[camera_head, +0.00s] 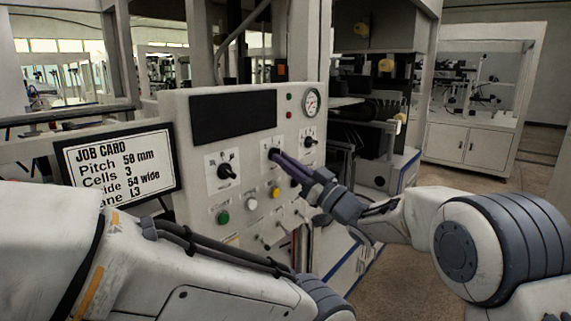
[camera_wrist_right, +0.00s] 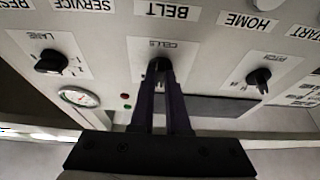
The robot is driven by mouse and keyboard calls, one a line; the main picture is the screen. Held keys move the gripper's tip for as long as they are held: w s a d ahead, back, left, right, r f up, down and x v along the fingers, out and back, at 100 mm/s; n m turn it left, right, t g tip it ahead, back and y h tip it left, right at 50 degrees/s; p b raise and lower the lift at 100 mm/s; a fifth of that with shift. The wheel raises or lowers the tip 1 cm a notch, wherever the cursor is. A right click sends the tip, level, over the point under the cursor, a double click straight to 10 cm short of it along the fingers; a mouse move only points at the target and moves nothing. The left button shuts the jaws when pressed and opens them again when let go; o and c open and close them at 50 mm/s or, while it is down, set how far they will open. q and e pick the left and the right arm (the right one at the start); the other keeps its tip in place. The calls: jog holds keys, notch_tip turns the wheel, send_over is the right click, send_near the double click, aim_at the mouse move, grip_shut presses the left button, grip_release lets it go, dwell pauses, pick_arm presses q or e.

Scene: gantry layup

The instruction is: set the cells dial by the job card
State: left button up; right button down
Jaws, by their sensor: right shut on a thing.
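The job card (camera_head: 118,165) is a framed sign left of the panel in the head view. It reads Cells 3, with a pitch line above; my left arm hides part of its lower left. The cells dial (camera_wrist_right: 158,68) is a black knob on a white plate, labelled upside down in the wrist view. My right gripper (camera_wrist_right: 160,90) is shut on this knob, its dark purple fingers on either side. In the head view my right gripper (camera_head: 277,156) reaches the middle dial. The pointer and scale marks are mostly hidden by the fingers. My left gripper is out of view.
The pitch dial (camera_head: 228,172) and lane dial (camera_head: 309,141) flank the cells dial. Below are green (camera_head: 223,217), white (camera_head: 251,204) and yellow (camera_head: 275,192) buttons. A dark display (camera_head: 233,117) and a gauge (camera_head: 312,102) sit above. My left arm crosses the foreground.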

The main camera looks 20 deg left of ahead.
jog(key=c, duration=0.9)
grip_release()
jog(key=b+v, duration=0.3)
jog(key=v, duration=0.7)
jog(key=shift+d+f, duration=0.15)
jog(key=shift+d, duration=0.05)
